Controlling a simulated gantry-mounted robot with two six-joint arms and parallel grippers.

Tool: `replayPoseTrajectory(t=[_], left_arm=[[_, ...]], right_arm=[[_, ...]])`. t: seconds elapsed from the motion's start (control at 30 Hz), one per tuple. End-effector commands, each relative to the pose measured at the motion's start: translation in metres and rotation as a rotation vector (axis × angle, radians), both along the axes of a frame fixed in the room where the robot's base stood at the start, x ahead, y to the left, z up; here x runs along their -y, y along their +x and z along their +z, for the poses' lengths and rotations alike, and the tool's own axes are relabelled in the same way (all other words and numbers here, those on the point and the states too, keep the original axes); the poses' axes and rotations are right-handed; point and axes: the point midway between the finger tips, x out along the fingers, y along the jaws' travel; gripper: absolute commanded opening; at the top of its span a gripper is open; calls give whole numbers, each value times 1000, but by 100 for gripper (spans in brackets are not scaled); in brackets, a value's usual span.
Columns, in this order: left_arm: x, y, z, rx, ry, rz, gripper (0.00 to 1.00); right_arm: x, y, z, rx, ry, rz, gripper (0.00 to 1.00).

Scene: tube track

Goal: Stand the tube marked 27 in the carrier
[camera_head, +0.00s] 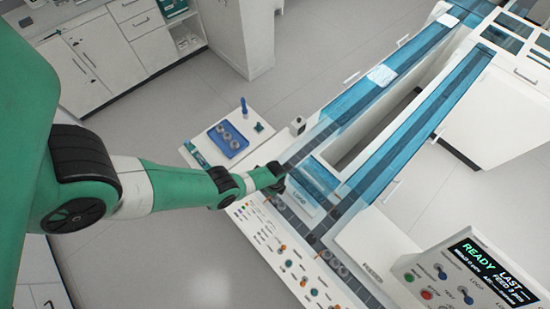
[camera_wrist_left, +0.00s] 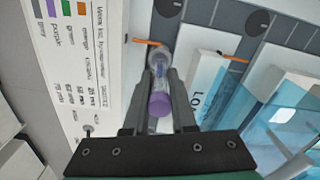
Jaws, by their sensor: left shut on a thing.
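My left gripper (camera_head: 278,186) is over the near end of the track, beside the white "LOAD" plate (camera_head: 300,195). In the left wrist view, the gripper (camera_wrist_left: 160,82) is shut on a clear tube with a purple cap (camera_wrist_left: 159,104). The cap points toward the wrist and the clear end points away, toward the track. No number is readable on the tube. Two dark round carriers (camera_wrist_left: 168,6) (camera_wrist_left: 258,21) sit on the grey track beyond the tube. Whether either is empty is hard to tell. My right gripper is not in view.
A blue rack (camera_head: 228,138) with several round holders stands on a white side shelf. Blue-covered track lanes (camera_head: 420,115) run to the upper right. Orange pins (camera_wrist_left: 148,42) (camera_wrist_left: 235,58) stick out beside the track. A control box (camera_head: 470,270) reads READY.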

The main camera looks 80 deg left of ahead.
Motion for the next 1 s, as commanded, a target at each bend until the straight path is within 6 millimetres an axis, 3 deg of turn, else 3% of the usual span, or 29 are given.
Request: replayPoseTrajectory(t=[1.0], left_arm=[[0,0,-16,0,0,0,0]], right_arm=[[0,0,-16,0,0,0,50]])
